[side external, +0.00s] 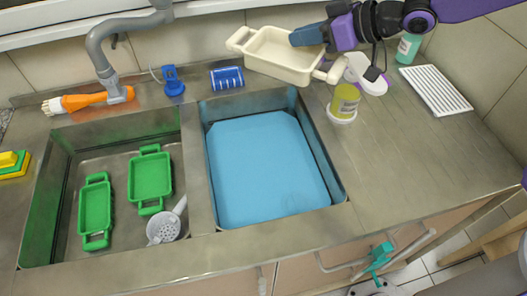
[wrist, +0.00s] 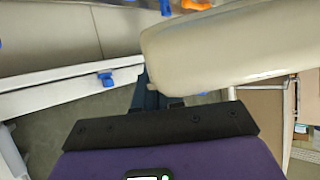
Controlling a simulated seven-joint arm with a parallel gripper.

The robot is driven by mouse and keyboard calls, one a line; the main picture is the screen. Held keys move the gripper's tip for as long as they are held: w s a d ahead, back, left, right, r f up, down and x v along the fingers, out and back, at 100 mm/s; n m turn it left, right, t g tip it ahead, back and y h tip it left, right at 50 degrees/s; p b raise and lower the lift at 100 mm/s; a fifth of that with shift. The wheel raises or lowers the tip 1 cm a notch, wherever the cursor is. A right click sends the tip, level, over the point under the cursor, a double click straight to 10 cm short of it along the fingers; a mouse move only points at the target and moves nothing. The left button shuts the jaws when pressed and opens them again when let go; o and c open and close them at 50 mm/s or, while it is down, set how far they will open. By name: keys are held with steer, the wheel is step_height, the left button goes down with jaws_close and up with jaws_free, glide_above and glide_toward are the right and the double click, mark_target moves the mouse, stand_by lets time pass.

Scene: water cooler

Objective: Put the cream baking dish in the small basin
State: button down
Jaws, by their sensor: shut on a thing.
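The cream baking dish (side external: 272,62) has a handle at each end and is held tilted over the back of the counter, behind the right basin. My gripper (side external: 310,35) is shut on its rear right side; the fingertips are partly hidden. In the wrist view the dish (wrist: 225,45) fills the upper right, beyond the gripper (wrist: 158,95). The sink has two basins. The right basin (side external: 265,170) has a flat blue bottom and looks empty. The left basin (side external: 45,215) holds two green dishes (side external: 150,178) and a white strainer (side external: 164,228). I cannot tell which basin is the small one.
A grey faucet (side external: 98,50), an orange brush (side external: 85,101), a blue stand (side external: 172,80) and a blue striped item (side external: 227,77) line the back. A yellow-green cup (side external: 344,103) stands beside the right basin. A white rack (side external: 434,90) lies right; the front right counter is clear.

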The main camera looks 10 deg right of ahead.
mark_target(275, 64)
steer(key=s+a, duration=0.1)
steer(key=a, duration=0.1)
steer(key=s+a+f, duration=0.1)
steer(key=s+a, duration=0.1)
steer(key=s+a+f, duration=0.1)
steer(key=a, duration=0.2)
steer(key=shift+s+f, duration=0.15)
step_height(275, 64, down, 31)
steer(key=shift+f+m, duration=0.15)
steer(key=shift+m, duration=0.15)
stand_by(0.3)
steer(key=shift+f, duration=0.4)
steer(key=shift+d+f, duration=0.1)
steer(key=shift+f, duration=0.15)
